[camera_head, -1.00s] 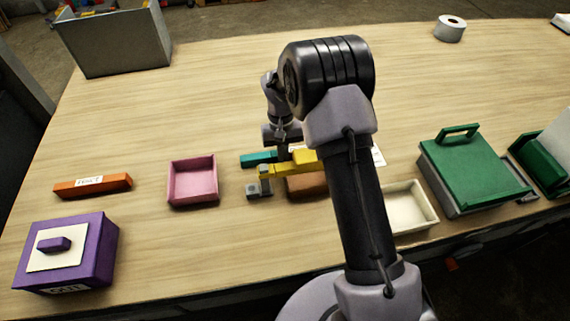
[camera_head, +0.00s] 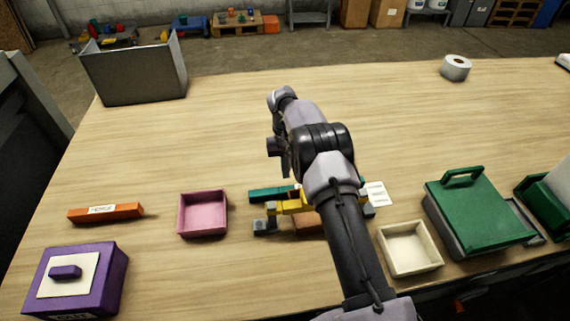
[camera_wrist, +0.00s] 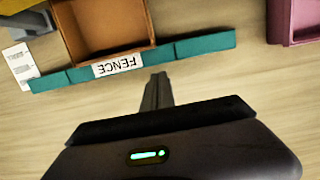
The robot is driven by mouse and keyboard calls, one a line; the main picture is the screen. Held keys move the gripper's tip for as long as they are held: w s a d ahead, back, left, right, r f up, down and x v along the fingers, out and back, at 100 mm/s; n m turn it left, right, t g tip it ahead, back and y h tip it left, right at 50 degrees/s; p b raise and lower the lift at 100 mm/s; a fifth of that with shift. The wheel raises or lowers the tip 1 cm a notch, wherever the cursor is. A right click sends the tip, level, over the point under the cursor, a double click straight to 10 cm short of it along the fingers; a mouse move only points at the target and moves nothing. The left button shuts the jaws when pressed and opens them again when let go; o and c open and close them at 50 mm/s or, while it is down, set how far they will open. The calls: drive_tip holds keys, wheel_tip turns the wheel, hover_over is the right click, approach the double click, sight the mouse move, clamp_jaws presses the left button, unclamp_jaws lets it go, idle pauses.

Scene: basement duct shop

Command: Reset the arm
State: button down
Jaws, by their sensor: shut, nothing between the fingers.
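My gripper (camera_wrist: 158,88) is shut and empty in the wrist view, its closed fingers over bare wood beside a teal bar. The teal bar (camera_wrist: 205,45) bears a FENCE label, upside down in that view, and touches or nearly touches a brown open tray (camera_wrist: 105,30). In the head view my arm reaches over the table and hides part of the teal bar (camera_head: 268,194), the yellow piece (camera_head: 290,207) and the brown tray (camera_head: 308,224). The fingertips are hard to make out there.
A pink tray (camera_head: 203,214), orange bar (camera_head: 105,212) and purple box (camera_head: 75,280) lie left. A cream tray (camera_head: 410,248) and green-lidded box (camera_head: 475,205) stand right. A metal bin (camera_head: 135,70) and white roll (camera_head: 456,68) stand farther back. The table's middle back is clear.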

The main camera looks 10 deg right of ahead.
drive_tip(key=shift+w, duration=0.95)
drive_tip(key=shift+w+r, duration=0.1)
drive_tip(key=shift+r, duration=0.2)
wheel_tip(320, 180, up, 15)
drive_tip(key=s+t+b, duration=0.1)
drive_tip(key=t, duration=0.1)
drive_tip(key=s+r+m+t+y+b, duration=0.1)
drive_tip(key=s+r+m+t+b, duration=0.1)
drive_tip(key=s+r, duration=1.15)
drive_tip(key=s+f+m+t+y+b, duration=0.1)
drive_tip(key=s+f+m+t, duration=0.1)
drive_tip(key=s, duration=2.2)
drive_tip(key=shift+s+a+f+t+b, duration=0.3)
drive_tip(key=shift+f+t+b, duration=0.15)
drive_tip(key=shift+t, duration=0.45)
